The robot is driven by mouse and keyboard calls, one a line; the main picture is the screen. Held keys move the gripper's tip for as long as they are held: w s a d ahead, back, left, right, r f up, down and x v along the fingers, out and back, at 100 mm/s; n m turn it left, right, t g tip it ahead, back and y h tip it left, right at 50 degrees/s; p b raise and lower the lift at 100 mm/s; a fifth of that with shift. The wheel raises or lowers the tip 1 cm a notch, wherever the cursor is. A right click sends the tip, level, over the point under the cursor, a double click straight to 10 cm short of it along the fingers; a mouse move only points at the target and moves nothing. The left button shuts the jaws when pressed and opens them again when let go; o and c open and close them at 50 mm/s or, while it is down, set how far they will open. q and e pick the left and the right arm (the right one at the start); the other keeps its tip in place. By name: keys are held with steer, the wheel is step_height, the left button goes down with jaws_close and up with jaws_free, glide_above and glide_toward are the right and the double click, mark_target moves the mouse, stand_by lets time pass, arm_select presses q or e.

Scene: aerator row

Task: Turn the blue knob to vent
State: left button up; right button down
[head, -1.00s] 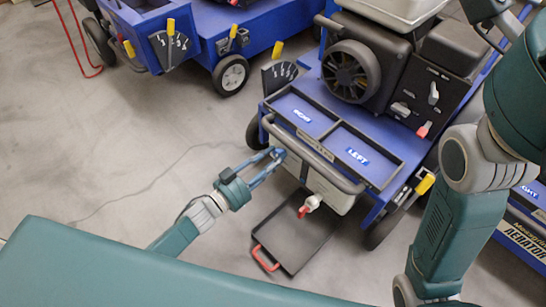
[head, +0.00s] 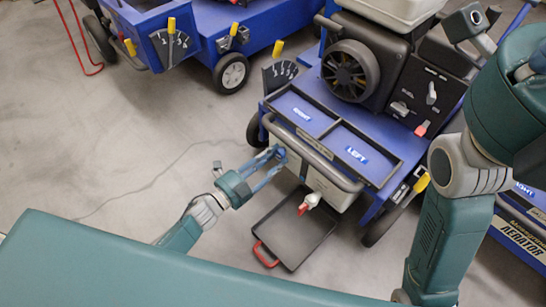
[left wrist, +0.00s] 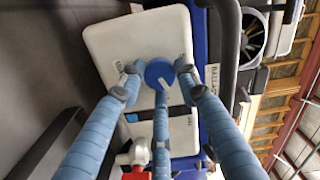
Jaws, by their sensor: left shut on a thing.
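The blue knob (left wrist: 159,72) is a round cap with a pale pointer mark, on the front of a white tank (left wrist: 110,40) in the left wrist view. In the head view the knob (head: 280,154) is small, at the left end of the pale tank under the cart's front bar. My left gripper (head: 275,160) has its blue fingers around the knob and is shut on it. The fingers cover part of the knob's rim. Any lettering around the knob is too small to read. My right arm shows at the right, but its fingers are not in view.
A red-and-white tap (head: 309,202) sticks out of the tank, right of my left gripper. A black tray (head: 291,236) with a red handle lies below. A grey bar (head: 312,152) runs just above the knob.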

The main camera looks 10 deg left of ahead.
arm_select(q)
steer(key=m, duration=0.3)
steer(key=shift+d+r+m, duration=0.15)
steer(key=shift+d+m, duration=0.15)
steer(key=shift+m, duration=0.1)
steer(key=shift+s, duration=0.1)
steer(key=shift+d+m, duration=0.1)
steer(key=shift+m, duration=0.2)
steer(key=o, duration=1.1)
steer(key=shift+o, duration=0.2)
steer(key=shift+s+a+f, duration=0.2)
steer(key=shift+s+a, duration=0.2)
steer(key=v, duration=1.1)
